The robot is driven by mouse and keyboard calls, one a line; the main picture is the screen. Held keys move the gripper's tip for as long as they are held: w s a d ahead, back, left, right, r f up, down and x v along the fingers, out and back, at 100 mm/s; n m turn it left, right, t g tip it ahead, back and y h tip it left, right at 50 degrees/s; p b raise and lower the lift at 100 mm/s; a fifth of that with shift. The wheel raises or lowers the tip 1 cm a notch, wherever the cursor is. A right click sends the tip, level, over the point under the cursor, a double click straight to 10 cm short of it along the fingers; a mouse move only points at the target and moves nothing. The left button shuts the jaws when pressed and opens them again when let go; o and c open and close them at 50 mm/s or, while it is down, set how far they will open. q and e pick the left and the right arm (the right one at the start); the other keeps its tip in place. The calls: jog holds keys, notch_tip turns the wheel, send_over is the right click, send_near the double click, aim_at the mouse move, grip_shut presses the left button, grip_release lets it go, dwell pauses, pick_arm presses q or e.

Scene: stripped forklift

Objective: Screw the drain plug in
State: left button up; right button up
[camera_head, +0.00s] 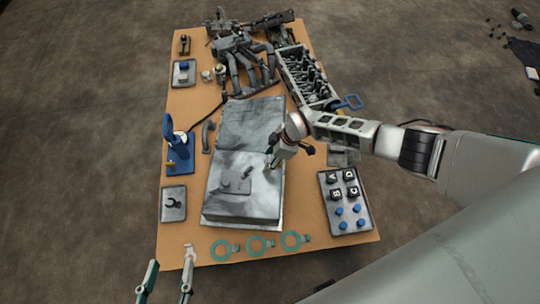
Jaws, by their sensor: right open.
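A grey metal block (230,205) with a sloped top stands in the middle of the brown table. A small plate-like detail (237,186) with small fittings shows on its front half. I cannot tell which small part is the drain plug. My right gripper (270,163) is open over the right side of the block, and its fingertips are close to the top surface. I cannot tell whether they touch it or have anything between them. My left gripper (167,276) is open and empty at the table's front left corner, with its fingers apart.
A tray with lettered and blue pieces (331,212) lies at the right. Several teal rings (260,245) lie along the front edge. A blue stand (178,155) is left of the block. Linkage parts (240,55) and a parts crate (297,66) fill the back.

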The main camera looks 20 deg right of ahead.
pick_arm(q)
jog(key=shift+w+r, duration=0.1)
pick_arm(e)
jog(key=shift+r, duration=0.15)
jog(key=c, duration=1.2)
jog(key=m+p, duration=0.1)
jog(key=m+t+p, duration=0.1)
jog(key=m+p, duration=0.1)
jog(key=m+h+p, duration=0.1)
jog(key=p, duration=0.1)
jog(key=shift+w+r+m+t, duration=0.2)
jog(key=shift+r+m+t, duration=0.1)
jog(key=shift+m, duration=0.1)
jog(key=shift+f+m, duration=0.15)
jog(key=shift+m, duration=0.35)
pick_arm(q)
jog(key=w+r+t, duration=0.2)
jog(key=w+r, duration=0.1)
jog(key=r, duration=0.8)
jog(key=shift+w+a+m+p, duration=0.15)
jog(key=shift+w+m+p, duration=0.15)
jog(key=shift+w, duration=0.05)
pick_arm(e)
jog(key=shift+s+f+m+h, duration=0.15)
jog(key=shift+f+m+h, duration=0.1)
jog(key=shift+m+h, duration=0.05)
jog(key=o, duration=1)
